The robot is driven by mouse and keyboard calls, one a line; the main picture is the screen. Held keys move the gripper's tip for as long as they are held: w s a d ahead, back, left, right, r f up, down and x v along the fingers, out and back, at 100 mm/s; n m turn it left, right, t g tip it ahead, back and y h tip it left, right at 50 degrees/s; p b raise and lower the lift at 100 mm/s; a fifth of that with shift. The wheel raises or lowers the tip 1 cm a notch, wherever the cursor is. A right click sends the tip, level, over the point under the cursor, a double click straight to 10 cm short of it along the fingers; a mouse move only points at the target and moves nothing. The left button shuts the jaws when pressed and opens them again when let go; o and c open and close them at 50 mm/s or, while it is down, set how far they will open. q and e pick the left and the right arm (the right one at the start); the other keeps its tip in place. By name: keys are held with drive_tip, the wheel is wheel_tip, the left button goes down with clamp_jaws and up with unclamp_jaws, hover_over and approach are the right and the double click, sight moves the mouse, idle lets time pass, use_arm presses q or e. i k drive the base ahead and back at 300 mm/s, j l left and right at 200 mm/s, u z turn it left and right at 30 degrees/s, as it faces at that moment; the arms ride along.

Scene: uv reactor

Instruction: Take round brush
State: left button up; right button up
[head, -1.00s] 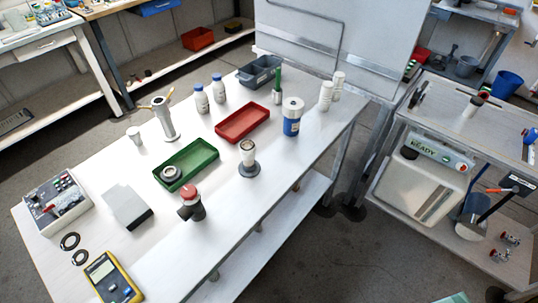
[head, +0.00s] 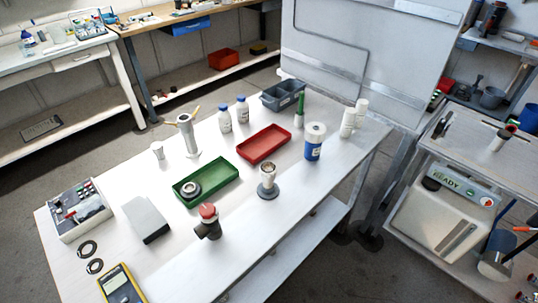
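A slim upright thing with a green upper part and a pale lower part (head: 299,113) stands near the far right of the white table (head: 300,228). It may be the round brush, but it is too small to tell. It stands between a dark grey bin (head: 283,94) and a blue-and-white canister (head: 314,142). Neither of my grippers is in view.
A red tray (head: 263,145), a green tray (head: 206,180) holding a ring, and two blue-capped bottles lie on the table. A red-topped dark fitting (head: 208,222) stands near the front edge. A cart (head: 440,205) stands at the right, with grey floor between.

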sight(302, 93)
drive_tip(key=i+l, duration=0.25)
drive_tip(key=l, duration=0.15)
drive_tip(key=i+l, duration=0.25)
drive_tip(key=l, duration=0.15)
drive_tip(key=i+l, duration=0.25)
drive_tip(key=l, duration=0.2)
